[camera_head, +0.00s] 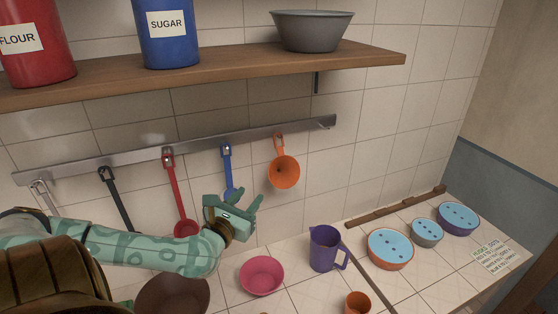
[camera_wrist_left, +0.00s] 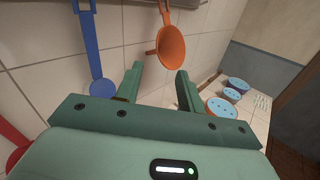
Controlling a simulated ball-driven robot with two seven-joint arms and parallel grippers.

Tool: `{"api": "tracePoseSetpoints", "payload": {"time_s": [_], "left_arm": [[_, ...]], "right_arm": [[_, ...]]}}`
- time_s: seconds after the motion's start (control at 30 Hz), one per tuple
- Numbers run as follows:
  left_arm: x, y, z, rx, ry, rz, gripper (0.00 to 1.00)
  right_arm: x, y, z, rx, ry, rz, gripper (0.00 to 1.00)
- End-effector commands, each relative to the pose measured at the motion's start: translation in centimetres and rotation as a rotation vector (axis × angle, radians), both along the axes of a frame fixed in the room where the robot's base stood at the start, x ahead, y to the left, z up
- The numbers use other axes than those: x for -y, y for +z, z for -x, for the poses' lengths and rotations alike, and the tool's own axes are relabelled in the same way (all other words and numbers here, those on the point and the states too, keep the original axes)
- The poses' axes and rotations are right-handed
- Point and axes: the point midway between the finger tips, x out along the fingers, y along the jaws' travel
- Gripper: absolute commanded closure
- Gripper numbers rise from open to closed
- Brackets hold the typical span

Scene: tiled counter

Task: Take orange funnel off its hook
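The orange funnel (camera_head: 284,172) hangs by its handle from the metal rail (camera_head: 200,146) on the tiled wall, at the right part of the row. It also shows in the left wrist view (camera_wrist_left: 171,47), just beyond my fingertips. My left gripper (camera_head: 250,203) is below and to the left of the funnel, in front of the blue utensil's lower end. In the left wrist view its two fingers (camera_wrist_left: 158,74) are apart with nothing between them. The funnel is not touched by the fingers. My right gripper is in neither view.
A blue utensil (camera_head: 227,165) and a red ladle (camera_head: 175,195) hang left of the funnel. Below stand a pink bowl (camera_head: 262,276), a purple jug (camera_head: 325,250) and an orange cup (camera_head: 358,302). A wooden shelf (camera_head: 215,67) with canisters and a grey bowl is above.

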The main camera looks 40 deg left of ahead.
Motion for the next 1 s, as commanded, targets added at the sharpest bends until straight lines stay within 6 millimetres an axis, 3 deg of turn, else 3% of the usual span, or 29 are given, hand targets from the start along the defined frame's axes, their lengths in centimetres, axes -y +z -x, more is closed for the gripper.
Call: {"api": "tracePoseSetpoints", "payload": {"time_s": [0.17, 0.4, 0.67, 1.0], "left_arm": [[-1.3, 0.2, -2.7, 0.009, 0.022, 0.023, 0.61], [-2.9, 0.2, -8.2, 0.007, 0.019, 0.021, 0.61], [-3.5, 0.0, -10.7, 0.003, 0.016, 0.019, 0.61], [-4.5, -0.4, -15.3, 0.003, 0.016, 0.018, 0.61]], "right_arm": [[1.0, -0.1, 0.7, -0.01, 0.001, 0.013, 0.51], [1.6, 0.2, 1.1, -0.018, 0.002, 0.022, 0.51], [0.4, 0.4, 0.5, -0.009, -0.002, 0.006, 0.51], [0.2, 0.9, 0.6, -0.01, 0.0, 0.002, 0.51]]}}
